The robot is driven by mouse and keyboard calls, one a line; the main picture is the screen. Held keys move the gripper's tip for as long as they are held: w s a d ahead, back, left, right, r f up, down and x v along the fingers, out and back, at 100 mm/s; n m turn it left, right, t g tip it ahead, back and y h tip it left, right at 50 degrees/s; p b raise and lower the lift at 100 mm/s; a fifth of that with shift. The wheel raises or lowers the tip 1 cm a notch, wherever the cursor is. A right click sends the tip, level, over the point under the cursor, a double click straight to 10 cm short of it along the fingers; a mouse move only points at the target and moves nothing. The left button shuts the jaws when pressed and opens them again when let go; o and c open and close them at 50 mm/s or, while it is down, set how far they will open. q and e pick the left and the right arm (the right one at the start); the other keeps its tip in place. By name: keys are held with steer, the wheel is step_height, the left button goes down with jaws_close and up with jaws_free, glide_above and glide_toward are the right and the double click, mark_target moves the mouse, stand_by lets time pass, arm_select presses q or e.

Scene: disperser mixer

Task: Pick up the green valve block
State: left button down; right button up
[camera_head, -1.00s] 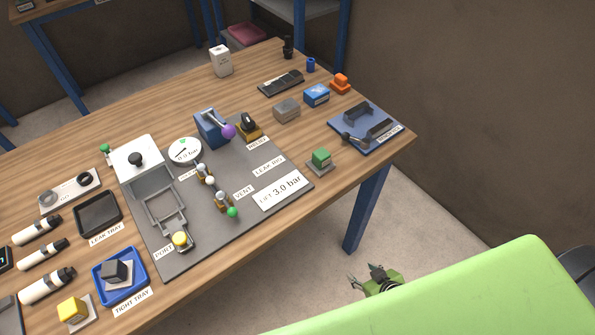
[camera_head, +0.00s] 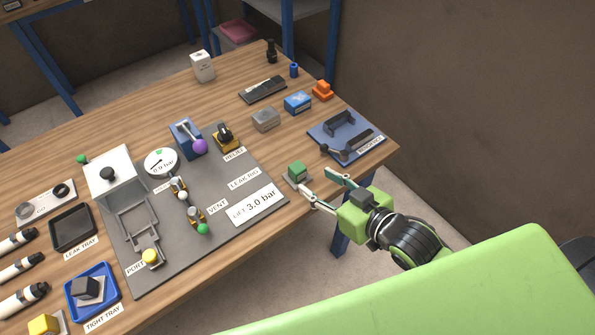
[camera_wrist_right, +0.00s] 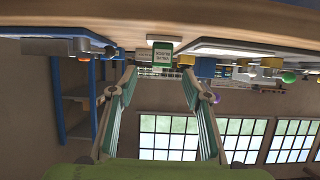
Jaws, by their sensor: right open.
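The green valve block (camera_head: 297,169) sits on a small grey base near the front right edge of the wooden table. My right gripper (camera_head: 315,185) is open, just off the table edge, with its fingertips pointing toward the block and apart from it. In the right wrist view the green block (camera_wrist_right: 162,54) shows upside down, with white lettering on its face. There it lies ahead of and between the two spread fingers of the gripper (camera_wrist_right: 160,80). My left gripper is not in view.
The grey leak rig mat (camera_head: 232,215) lies left of the block, and a blue fixture plate (camera_head: 325,141) with dark parts lies to its right. A grey block (camera_head: 265,119), a blue box (camera_head: 298,102) and an orange part (camera_head: 322,91) stand behind it.

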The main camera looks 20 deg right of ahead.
mark_target(302, 173)
steer(key=x, duration=0.3)
steer(key=shift+w+a+f, duration=0.1)
steer(key=shift+w+a, duration=0.1)
steer(key=shift+w, duration=0.1)
steer(key=p+x, duration=0.1)
steer(key=x, duration=0.4)
steer(key=shift+w+a+f+p, duration=0.1)
steer(key=shift+w+a+p, duration=0.15)
steer(key=shift+p, duration=0.15)
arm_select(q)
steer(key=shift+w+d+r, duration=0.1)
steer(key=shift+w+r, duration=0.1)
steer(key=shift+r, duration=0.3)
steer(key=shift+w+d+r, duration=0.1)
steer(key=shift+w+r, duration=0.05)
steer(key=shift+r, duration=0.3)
arm_select(e)
steer(key=shift+s, duration=0.1)
jaws_close()
